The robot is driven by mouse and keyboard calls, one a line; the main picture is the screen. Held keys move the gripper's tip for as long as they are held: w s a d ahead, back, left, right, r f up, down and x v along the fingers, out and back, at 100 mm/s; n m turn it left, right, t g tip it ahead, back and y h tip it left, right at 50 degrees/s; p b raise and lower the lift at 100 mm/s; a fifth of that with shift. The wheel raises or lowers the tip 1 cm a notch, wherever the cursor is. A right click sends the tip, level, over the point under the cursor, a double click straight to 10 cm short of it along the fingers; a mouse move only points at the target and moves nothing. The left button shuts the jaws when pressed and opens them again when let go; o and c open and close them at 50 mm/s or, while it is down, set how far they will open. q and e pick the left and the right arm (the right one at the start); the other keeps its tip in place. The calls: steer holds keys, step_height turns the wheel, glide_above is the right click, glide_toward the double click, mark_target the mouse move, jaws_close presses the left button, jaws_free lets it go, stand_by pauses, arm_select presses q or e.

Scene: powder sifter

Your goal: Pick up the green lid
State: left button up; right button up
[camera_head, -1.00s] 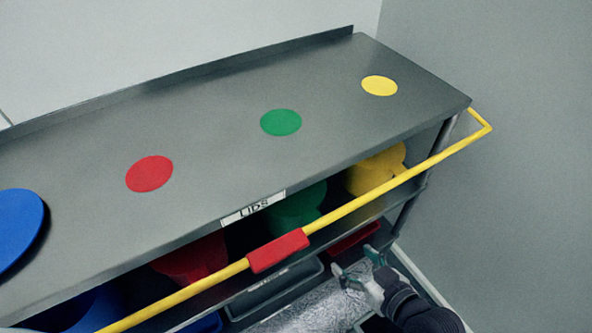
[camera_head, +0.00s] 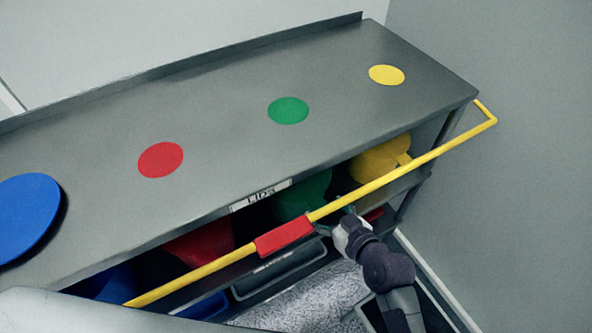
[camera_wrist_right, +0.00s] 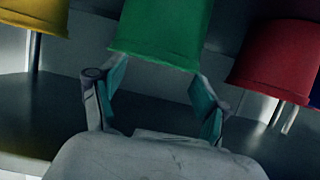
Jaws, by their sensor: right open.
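A green lid (camera_head: 304,196) is on the shelf under the tabletop, partly hidden by the tabletop's edge and the yellow rail. In the right wrist view the green lid (camera_wrist_right: 160,35) fills the top middle, with its curved edge towards my gripper. My right gripper (camera_head: 338,206) reaches in at the shelf front, close to the yellow rail. In the wrist view the right gripper (camera_wrist_right: 158,88) is open and empty. Its teal fingertips are on either side of the green lid's near edge; I cannot tell whether they touch it. My left gripper is not in view.
A yellow rail (camera_head: 390,180) with a red sleeve (camera_head: 284,237) crosses the shelf front. A red lid (camera_wrist_right: 280,60) and a yellow lid (camera_wrist_right: 38,14) flank the green one. The grey tabletop (camera_head: 230,135) holds a blue disc (camera_head: 26,213) and flat red, green and yellow circles.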

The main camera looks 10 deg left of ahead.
mark_target(316, 201)
steer(key=shift+x, duration=1.55)
steer(key=shift+c, duration=0.3)
steer(key=c, duration=1.2)
steer(key=shift+r, duration=0.1)
